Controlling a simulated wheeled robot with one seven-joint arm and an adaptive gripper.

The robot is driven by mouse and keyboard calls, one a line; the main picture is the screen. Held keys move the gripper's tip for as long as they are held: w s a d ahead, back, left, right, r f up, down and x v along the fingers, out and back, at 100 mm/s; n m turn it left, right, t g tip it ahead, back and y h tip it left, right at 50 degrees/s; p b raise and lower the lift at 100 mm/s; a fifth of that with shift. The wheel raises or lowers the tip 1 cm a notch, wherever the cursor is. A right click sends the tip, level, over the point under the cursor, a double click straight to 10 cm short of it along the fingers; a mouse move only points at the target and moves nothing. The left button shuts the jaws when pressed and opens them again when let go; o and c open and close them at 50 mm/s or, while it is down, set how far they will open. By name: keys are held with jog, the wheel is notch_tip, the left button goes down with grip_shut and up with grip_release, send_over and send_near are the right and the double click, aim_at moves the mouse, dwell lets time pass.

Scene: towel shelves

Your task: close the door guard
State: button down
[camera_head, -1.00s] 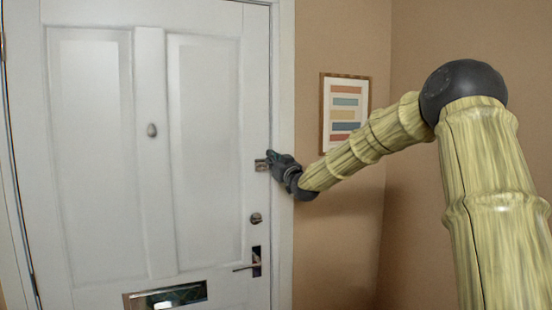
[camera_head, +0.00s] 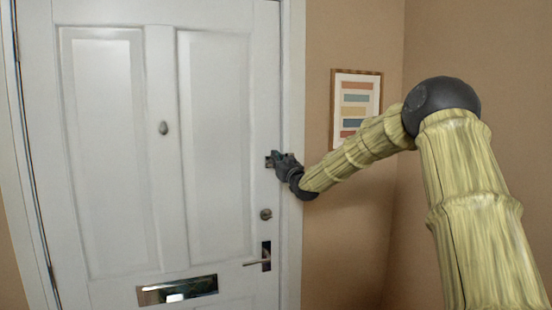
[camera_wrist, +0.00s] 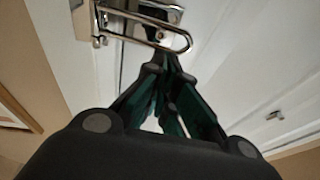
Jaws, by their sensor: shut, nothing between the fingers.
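The door guard (camera_wrist: 150,33) is a shiny metal loop with its mounting plates, seen at the top of the wrist view. Its bar reaches across from the frame-side mount at the left towards the plate on the white door (camera_head: 210,130). In the head view only a small part of the guard (camera_head: 268,162) shows, mostly hidden by my gripper. My gripper (camera_wrist: 166,62) is shut and empty, its dark green fingertips close beside the loop's lower edge. I cannot tell whether they touch. In the head view my gripper (camera_head: 276,158) is at the door's right edge.
The door has a lever handle (camera_head: 261,257), a round lock (camera_head: 266,214), a mail slot (camera_head: 177,290) and a peephole knob (camera_head: 163,128). A framed picture (camera_head: 356,105) hangs on the tan wall right of the frame. The space before the door is clear.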

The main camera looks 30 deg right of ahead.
jog(key=shift+w+f+b, duration=0.1)
jog(key=shift+w+b, duration=0.6)
jog(key=shift+b, duration=0.2)
jog(key=shift+a, duration=0.1)
